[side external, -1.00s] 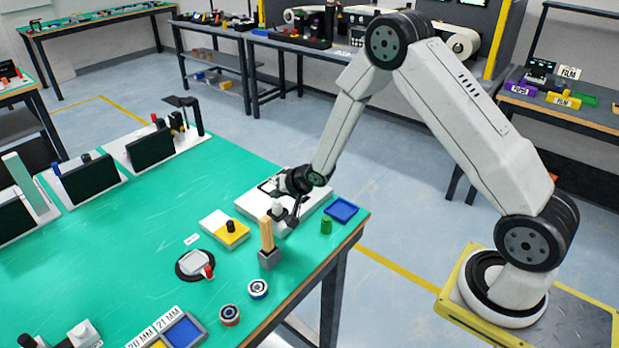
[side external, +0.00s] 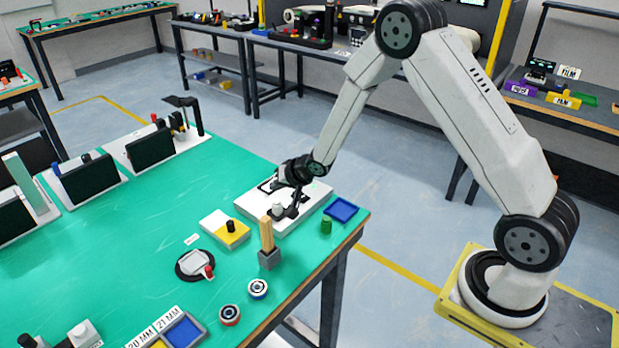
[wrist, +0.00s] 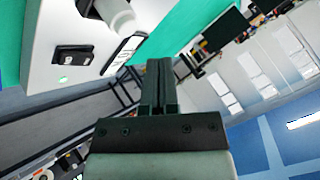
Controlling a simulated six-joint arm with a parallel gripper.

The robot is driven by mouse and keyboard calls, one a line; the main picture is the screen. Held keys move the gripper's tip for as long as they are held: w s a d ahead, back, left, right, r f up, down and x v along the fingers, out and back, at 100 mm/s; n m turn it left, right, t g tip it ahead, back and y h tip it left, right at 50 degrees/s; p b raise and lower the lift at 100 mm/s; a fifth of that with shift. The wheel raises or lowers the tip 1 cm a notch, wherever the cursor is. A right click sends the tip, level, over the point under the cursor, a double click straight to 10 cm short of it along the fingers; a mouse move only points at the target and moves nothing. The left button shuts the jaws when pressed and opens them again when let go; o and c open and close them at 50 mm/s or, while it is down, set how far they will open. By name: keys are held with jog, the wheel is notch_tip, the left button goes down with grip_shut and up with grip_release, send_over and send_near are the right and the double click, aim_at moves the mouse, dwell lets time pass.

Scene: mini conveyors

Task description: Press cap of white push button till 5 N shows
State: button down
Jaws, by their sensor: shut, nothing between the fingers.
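The white push button (side external: 277,209) stands on a white base plate (side external: 312,213) near the table's far right corner. In the wrist view its pale cylindrical cap (wrist: 119,13) shows at the top edge, partly cut off. My gripper (side external: 293,212) is over the plate, close beside the button on its right in the side view. In the wrist view my gripper's fingers (wrist: 159,65) are together with nothing between them, to the right of and below the cap. I cannot tell whether they touch the button. No force reading is legible.
A black rocker switch (wrist: 73,56) sits on the plate. A blue tray (side external: 342,210) and a green cylinder (side external: 326,225) are to the right. The green table's middle is mostly clear.

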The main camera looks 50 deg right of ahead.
jog(key=shift+r, duration=1.45)
jog(key=s+a+r+n+g, duration=0.2)
jog(key=s+r+n+g, duration=0.1)
jog(key=s, duration=0.9)
jog(key=s+a+r+n+g+h, duration=0.1)
jog(key=s+a+r+n+g, duration=0.1)
jog(key=s, duration=1.1)
jog(key=r+n+g, duration=0.1)
jog(key=n, duration=0.1)
jog(key=shift+a+r+n+g, duration=0.2)
jog(key=shift+n+g, duration=0.1)
jog(key=shift+n, duration=0.1)
jog(key=shift+w, duration=0.1)
dwell(0.9)
